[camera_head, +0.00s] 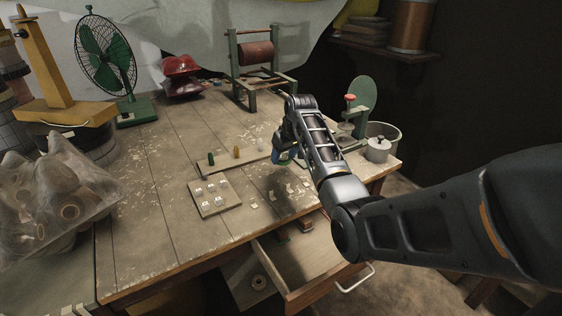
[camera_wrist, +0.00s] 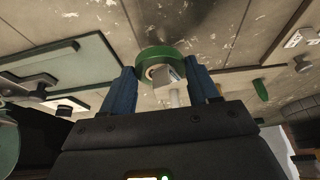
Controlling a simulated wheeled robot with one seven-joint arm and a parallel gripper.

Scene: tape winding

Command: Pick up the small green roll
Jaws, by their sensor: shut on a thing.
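The small green roll (camera_wrist: 152,57) is a green ring with a pale core, seen between the blue fingers of my gripper (camera_wrist: 161,82) in the wrist view. The fingers are closed against its sides. A small grey-white piece (camera_wrist: 170,76) shows at the front of the roll. In the head view, my gripper (camera_head: 285,157) is above the right part of the wooden table (camera_head: 160,200), partly hidden behind my wrist. I cannot make out the roll clearly there.
A strip with small green (camera_head: 211,158), orange (camera_head: 236,152) and whitish pegs lies left of my gripper. A board with white labels (camera_head: 215,198) is in front of it. An open drawer (camera_head: 310,275) juts out below. A pot (camera_head: 378,150) and a green disc stand (camera_head: 362,93) are at right.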

